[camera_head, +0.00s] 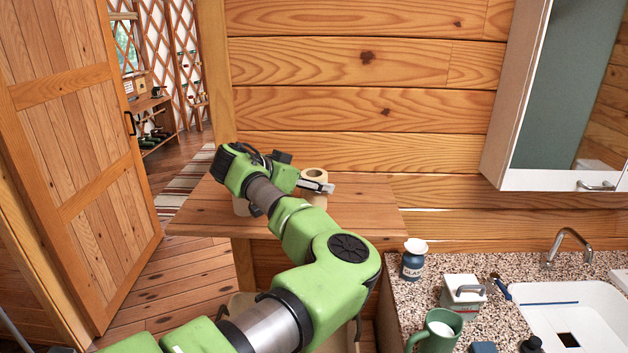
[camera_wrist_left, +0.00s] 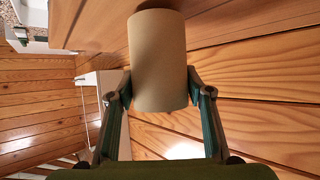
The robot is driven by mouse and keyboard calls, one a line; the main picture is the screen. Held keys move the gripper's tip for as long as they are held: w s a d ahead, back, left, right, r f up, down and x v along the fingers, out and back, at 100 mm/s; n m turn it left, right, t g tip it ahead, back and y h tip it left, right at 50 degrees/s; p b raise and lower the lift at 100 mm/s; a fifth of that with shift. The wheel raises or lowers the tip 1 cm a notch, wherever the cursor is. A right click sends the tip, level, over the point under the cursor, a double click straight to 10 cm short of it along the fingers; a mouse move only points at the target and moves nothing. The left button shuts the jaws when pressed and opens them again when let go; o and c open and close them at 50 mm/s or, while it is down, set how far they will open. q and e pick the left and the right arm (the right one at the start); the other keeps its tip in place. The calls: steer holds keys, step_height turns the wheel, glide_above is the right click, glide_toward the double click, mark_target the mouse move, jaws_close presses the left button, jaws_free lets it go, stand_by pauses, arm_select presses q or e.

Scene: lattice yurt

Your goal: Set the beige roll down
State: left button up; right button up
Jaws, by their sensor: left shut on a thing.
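The beige roll (camera_head: 314,195) is upright at the wooden shelf (camera_head: 355,212), its round hollow end facing up in the head view. My left gripper (camera_head: 317,184) is shut on it. In the left wrist view the roll (camera_wrist_left: 157,60) sits between the two fingers (camera_wrist_left: 160,88), one on each side. Its far end is close to a wood surface there; I cannot tell whether it touches. A second beige thing (camera_head: 241,206) shows on the shelf, partly hidden behind my left wrist. My right gripper is in neither view.
A plank wall rises behind the shelf, whose right part is bare. To the right, a speckled counter (camera_head: 415,290) holds a labelled jar (camera_head: 413,262), a white box (camera_head: 462,294), a green mug (camera_head: 437,332) and a sink (camera_head: 560,318). A wooden door (camera_head: 85,150) stands at left.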

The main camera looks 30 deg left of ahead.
arm_select(q)
steer(key=shift+f, duration=0.5)
steer(key=o, duration=0.7)
steer(key=shift+f, duration=0.1)
steer(key=o, duration=0.4)
